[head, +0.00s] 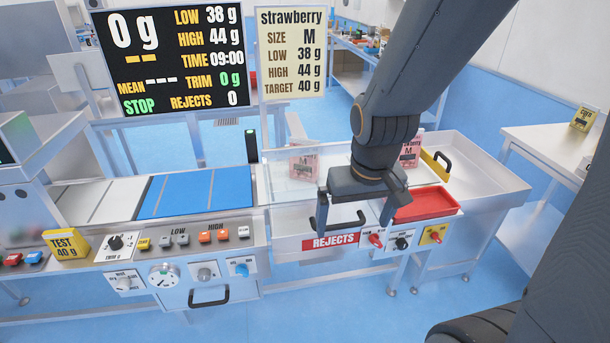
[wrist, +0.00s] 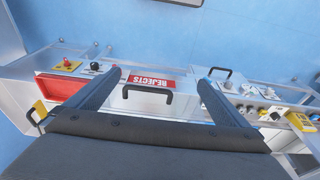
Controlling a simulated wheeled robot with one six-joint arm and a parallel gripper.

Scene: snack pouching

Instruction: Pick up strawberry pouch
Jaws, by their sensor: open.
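Two pink-and-white strawberry pouches stand in the head view. One pouch (head: 304,164) is behind a clear panel, left of my gripper. The other pouch (head: 410,151), marked strawberry M, is right of my wrist and partly hidden by my arm. My gripper (head: 353,226) is open, pointing down in front of the clear-sided bin, above the REJECTS label (head: 330,241). Its fingers are empty and apart from both pouches. In the wrist view my open gripper (wrist: 160,80) frames a black handle (wrist: 147,97); no pouch shows there.
A red tray (head: 428,208) lies right of my gripper, above a row of knobs. A yellow plate with a black handle (head: 435,163) stands behind it. The blue belt (head: 190,193) is at left. A table (head: 560,150) stands at far right.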

